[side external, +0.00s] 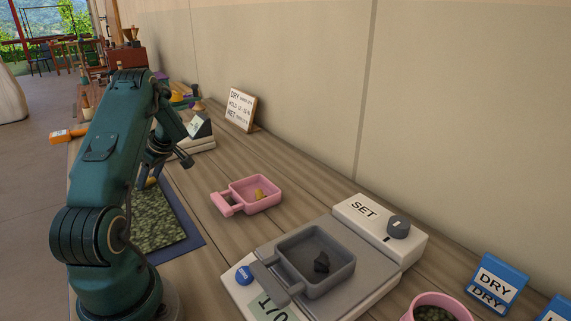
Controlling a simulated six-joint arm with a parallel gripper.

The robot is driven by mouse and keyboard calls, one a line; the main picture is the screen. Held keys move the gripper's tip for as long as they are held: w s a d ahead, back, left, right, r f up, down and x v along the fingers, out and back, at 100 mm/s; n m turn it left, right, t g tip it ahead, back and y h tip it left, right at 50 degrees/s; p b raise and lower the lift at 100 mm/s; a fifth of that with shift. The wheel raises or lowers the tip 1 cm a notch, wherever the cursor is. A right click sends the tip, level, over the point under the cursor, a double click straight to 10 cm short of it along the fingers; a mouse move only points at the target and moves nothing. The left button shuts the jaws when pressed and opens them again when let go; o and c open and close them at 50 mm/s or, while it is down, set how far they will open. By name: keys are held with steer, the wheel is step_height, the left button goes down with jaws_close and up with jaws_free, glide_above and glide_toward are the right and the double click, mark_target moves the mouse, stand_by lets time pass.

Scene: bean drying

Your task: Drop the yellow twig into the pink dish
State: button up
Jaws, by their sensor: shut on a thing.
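The pink dish (232,187) stands on the wooden bench right of my arm, its handle toward the lower left. A small yellow-brown piece (259,194) lies inside it; I cannot tell exactly what it is. My gripper (147,183) is low over the dark green mat of beans, left of the pink dish and apart from it, mostly hidden behind my arm. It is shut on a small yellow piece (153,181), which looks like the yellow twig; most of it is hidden.
A scale (235,297) bears a grey dish (345,262) with a dark lump, right of my arm. A blue-edged mat (188,249) holds green beans. A pink pot (463,303) and blue DRY cards (497,283) stand lower right. A sign (240,108) stands by the wall.

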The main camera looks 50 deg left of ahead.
step_height(320, 180, up, 10)
stand_by(0.4)
steer(key=shift+f, duration=0.1)
steer(key=m+t+y, duration=0.1)
steer(key=m+t, duration=0.4)
steer(key=m, duration=0.4)
glide_toward(246, 197)
steer(key=w+r, duration=0.1)
steer(key=w+a+r, duration=0.1)
steer(key=r, duration=0.1)
steer(key=shift+w+r, duration=0.25)
steer(key=shift+r, duration=0.1)
steer(key=shift+w+d+f, duration=0.1)
steer(key=shift+f, duration=2.9)
